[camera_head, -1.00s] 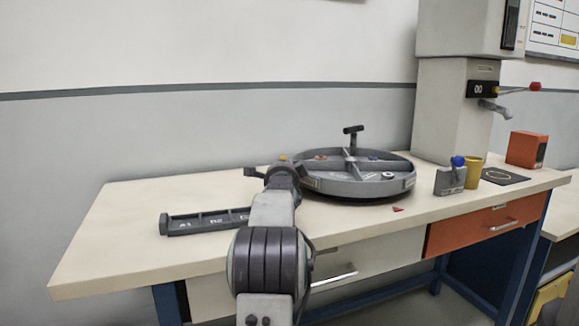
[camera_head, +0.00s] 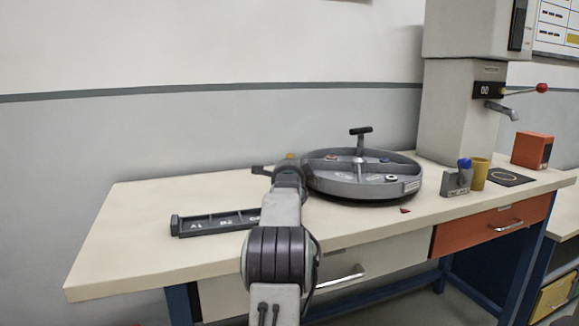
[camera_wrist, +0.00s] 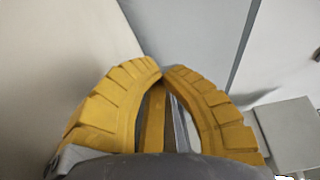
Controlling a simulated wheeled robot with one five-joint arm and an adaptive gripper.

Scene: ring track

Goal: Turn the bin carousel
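The bin carousel (camera_head: 345,190) is a round grey tray on the workbench, divided into compartments, with a dark T-shaped handle (camera_head: 361,131) standing up from it. Small parts lie in its compartments, and a pale label is on its right rim. My gripper (camera_head: 290,156) is at the carousel's left edge, mostly hidden behind my arm; only a bit of yellow shows. I cannot tell whether it touches the rim. In the wrist view, the yellow fingers of my gripper (camera_wrist: 162,70) have their tips together, with nothing clearly held. The carousel is not recognisable there.
A dark slotted rack (camera_head: 215,223) lies left of my arm. A small red piece (camera_head: 405,210) lies before the carousel.

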